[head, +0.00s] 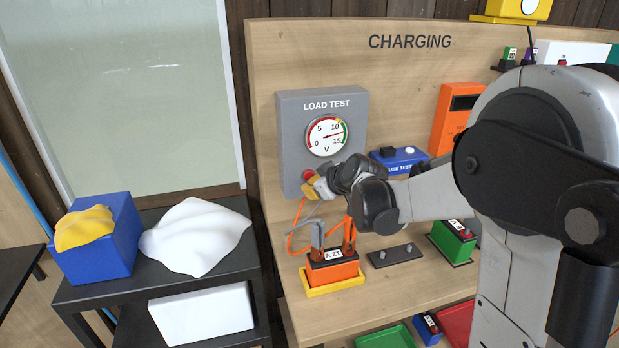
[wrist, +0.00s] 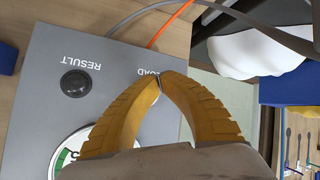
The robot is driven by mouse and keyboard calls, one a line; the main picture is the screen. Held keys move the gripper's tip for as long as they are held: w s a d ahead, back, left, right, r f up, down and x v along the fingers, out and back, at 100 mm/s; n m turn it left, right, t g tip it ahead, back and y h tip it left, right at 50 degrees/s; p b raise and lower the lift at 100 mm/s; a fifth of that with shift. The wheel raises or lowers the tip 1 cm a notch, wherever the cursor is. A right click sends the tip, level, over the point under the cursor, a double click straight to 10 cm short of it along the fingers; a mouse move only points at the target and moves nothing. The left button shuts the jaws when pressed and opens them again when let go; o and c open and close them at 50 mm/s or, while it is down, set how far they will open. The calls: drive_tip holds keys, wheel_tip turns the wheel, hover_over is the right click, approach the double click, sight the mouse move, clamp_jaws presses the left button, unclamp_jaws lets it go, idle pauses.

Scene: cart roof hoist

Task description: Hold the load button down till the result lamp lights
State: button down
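The grey load test box (head: 290,120) stands against the charging board, with a round volt gauge (head: 327,136) on its face. The gauge needle points between 10 and 15. The red load button (head: 308,175) shows low on the left of the box in the head view. My gripper (head: 314,190) is at the button, its yellow fingertips meeting in the wrist view (wrist: 160,78) with nothing between them. The fingertips hide the button in the wrist view, so I cannot tell whether it is pressed. The result lamp (wrist: 75,84) is dark and unlit.
An orange 12V battery (head: 332,270) sits in a yellow tray below, with clamps and an orange cable by it. A blue fuse tester (head: 400,160) is right of the box. A blue box (head: 105,240) and white cloth (head: 193,237) lie on the black cart at left.

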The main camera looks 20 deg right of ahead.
drive_tip(key=shift+w, duration=0.35)
drive_tip(key=shift+w, duration=0.4)
idle(0.6)
drive_tip(key=shift+s, duration=0.15)
idle(5.7)
drive_tip(key=shift+s, duration=0.7)
drive_tip(key=shift+s, duration=0.1)
